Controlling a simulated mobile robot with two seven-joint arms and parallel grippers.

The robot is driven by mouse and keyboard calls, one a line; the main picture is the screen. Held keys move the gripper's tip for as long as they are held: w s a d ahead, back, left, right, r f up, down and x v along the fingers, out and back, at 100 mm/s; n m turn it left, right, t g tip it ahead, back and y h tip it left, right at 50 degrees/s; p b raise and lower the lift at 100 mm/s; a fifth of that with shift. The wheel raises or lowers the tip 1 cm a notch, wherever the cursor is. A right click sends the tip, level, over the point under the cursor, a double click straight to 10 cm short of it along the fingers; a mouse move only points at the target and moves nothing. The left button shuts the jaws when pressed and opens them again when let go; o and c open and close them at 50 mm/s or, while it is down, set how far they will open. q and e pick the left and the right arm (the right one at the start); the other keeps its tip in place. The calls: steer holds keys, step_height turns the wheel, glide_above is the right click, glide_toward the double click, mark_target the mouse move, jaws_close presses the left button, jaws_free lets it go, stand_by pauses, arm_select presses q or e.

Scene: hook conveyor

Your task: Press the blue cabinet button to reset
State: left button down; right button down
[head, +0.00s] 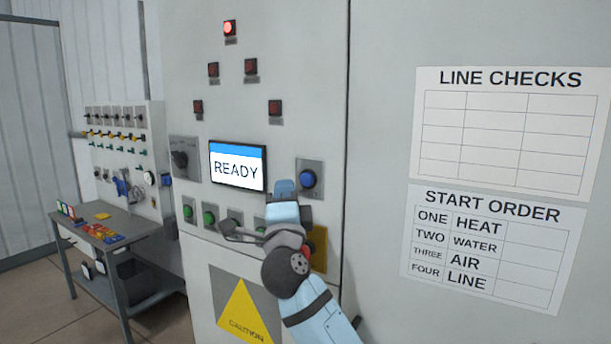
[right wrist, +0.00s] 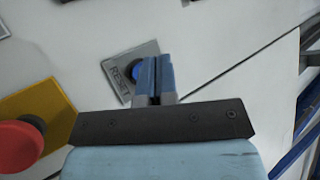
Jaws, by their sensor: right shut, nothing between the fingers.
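The blue button (head: 308,179) sits on a grey plate on the cabinet front, right of the READY screen. In the right wrist view the plate (right wrist: 119,78) reads RESET, and part of the blue button (right wrist: 136,71) shows beside my fingers. My right gripper (head: 285,187) is shut and empty, its tips just left of and slightly below the button in the head view. In the right wrist view the shut fingers (right wrist: 154,75) partly cover the button. I cannot tell whether they touch it. My left gripper is not in view.
The screen (head: 238,166) reads READY. One red lamp (head: 229,28) is lit at the top; the other lamps look dark. Green buttons (head: 209,216) line the row below. A red button (right wrist: 20,146) on a yellow plate is near my right gripper. A table (head: 128,223) stands left.

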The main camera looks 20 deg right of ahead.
steer(key=shift+s+a+p, duration=0.3)
steer(key=shift+s+a, duration=0.35)
steer(key=shift+a, duration=0.2)
steer(key=s+a+f+n+g+y, duration=0.15)
steer(key=s+f+n+y, duration=0.35)
steer(key=f, duration=0.8)
steer(key=s+f+n+g+y, duration=0.2)
steer(key=s+f+n+y, duration=0.25)
steer(key=f+n, duration=0.55)
steer(key=s+f+n+g+y, duration=0.1)
steer(key=s+f+n+y, duration=0.4)
steer(key=f, duration=1)
steer(key=s+d+f+n+g+h, duration=0.3)
steer(key=s+f+g, duration=0.5)
steer(key=s+f, duration=1)
steer(key=shift+s+d+f+h, duration=0.35)
steer(key=shift+s+d+h, duration=0.1)
steer(key=shift+s+d, duration=0.15)
